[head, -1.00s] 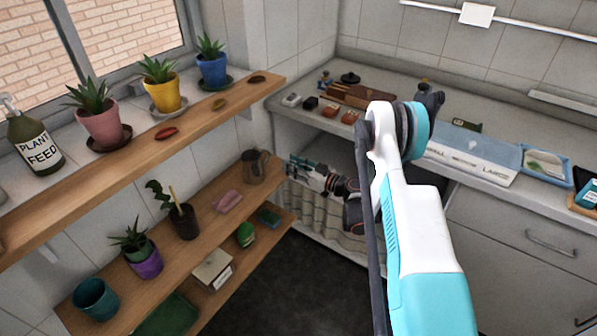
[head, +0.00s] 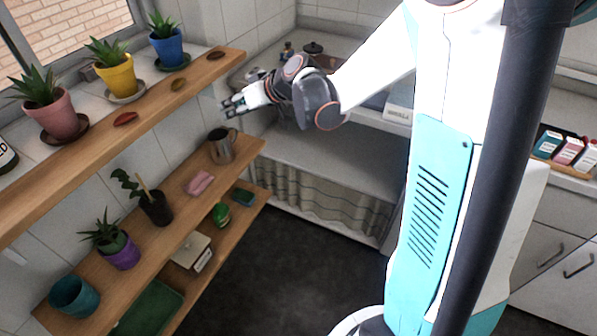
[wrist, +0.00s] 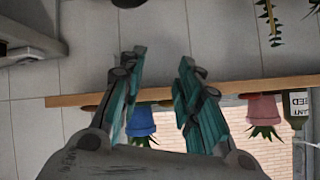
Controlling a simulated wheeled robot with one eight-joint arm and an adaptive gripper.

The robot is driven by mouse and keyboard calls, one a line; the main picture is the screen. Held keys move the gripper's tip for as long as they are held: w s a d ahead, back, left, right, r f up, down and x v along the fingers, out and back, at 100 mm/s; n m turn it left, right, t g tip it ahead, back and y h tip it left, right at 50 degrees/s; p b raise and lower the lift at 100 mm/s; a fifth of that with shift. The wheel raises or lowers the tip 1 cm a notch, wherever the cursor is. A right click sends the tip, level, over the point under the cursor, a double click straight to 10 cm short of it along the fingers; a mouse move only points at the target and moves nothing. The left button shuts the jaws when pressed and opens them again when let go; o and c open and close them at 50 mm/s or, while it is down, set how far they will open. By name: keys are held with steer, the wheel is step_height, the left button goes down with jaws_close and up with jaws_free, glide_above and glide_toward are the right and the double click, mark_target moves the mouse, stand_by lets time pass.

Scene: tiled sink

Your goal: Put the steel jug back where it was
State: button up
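The steel jug (head: 222,147), a grey-brown metal mug shape with a handle, stands upright at the far end of the middle wooden shelf (head: 185,190) in the head view. My gripper (head: 232,106) is above the jug, apart from it, with its fingers toward the left wall. In the wrist view my gripper (wrist: 159,62) has its two fingers spread, with nothing between them. A dark object is cut off at the top edge of the wrist view; I cannot tell whether it is the jug.
The upper shelf (head: 150,105) carries potted plants, including a blue pot (head: 169,51) near my gripper. A pink sponge (head: 199,183) and a dark pot (head: 156,207) share the jug's shelf. The counter (head: 320,145) lies right of the gripper.

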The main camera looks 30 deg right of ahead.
steer(key=s+d+r+m+h, duration=0.1)
steer(key=s+h, duration=0.2)
steer(key=s, duration=1.2)
steer(key=s+d+r+m+g+h, duration=0.1)
steer(key=s+r+m+h, duration=0.1)
steer(key=s, duration=1.4)
steer(key=shift+d+r+g+h, duration=0.2)
steer(key=shift+g+h, duration=0.1)
steer(key=shift+h, duration=0.4)
